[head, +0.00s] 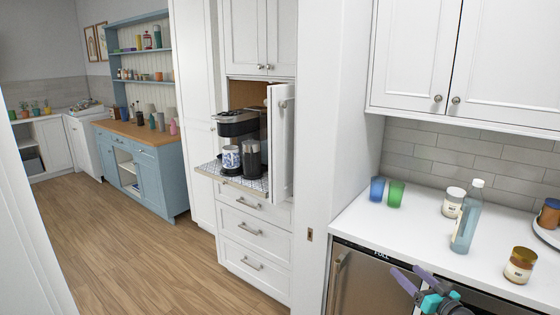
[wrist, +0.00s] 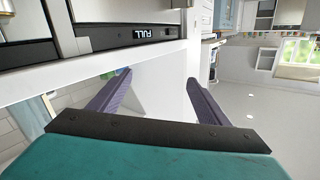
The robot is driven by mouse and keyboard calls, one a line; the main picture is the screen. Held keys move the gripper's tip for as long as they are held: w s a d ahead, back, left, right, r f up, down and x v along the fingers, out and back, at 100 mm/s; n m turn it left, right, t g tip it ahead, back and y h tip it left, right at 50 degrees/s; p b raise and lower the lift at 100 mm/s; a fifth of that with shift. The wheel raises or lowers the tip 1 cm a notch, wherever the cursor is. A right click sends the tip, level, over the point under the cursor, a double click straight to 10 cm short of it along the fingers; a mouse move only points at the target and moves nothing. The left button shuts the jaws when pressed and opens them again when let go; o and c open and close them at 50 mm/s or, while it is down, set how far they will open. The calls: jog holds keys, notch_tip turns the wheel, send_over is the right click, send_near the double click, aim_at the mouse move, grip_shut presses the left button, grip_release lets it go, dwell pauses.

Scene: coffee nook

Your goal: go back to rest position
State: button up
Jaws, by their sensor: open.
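My gripper (head: 416,279) is at the lower right of the head view, in front of the counter edge by the steel appliance. Its two purple fingers are spread apart with nothing between them. In the wrist view my gripper (wrist: 158,85) is open and empty, and the view is turned on its side. The appliance front with the "FULL" label (wrist: 146,33) shows near the fingers. The rest of my arm is mostly out of the head view.
The white counter (head: 415,230) holds a blue cup (head: 377,189), a green cup (head: 396,194), a bottle (head: 467,217) and jars (head: 520,265). A coffee maker (head: 238,124) stands in an open cabinet. The wooden floor (head: 130,240) at left is clear.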

jog(key=w+a+f+m, duration=0.1)
jog(key=w+a+f, duration=0.3)
jog(key=a+f, duration=0.4)
jog(key=s+a+f+m+g+h, duration=0.1)
jog(key=a+f+m+g+h, duration=0.25)
jog(key=a+f, duration=1)
jog(key=s+a+f+g+h, duration=0.2)
jog(key=s+f+g, duration=0.3)
jog(key=s+f, duration=0.7)
jog(key=s+a+f+g+h, duration=0.15)
jog(key=s+f+g, duration=0.45)
jog(key=s+f, duration=0.65)
jog(key=s+a+r+n+g+y, duration=0.1)
jog(key=s+g, duration=0.3)
jog(key=s, duration=0.5)
jog(key=s+a+r+n+g+y, duration=0.1)
jog(key=s+a+n+g, duration=0.2)
jog(key=s, duration=0.6)
jog(key=shift+s+g, duration=0.15)
jog(key=shift+g, duration=0.4)
jog(key=shift+a+r, duration=0.1)
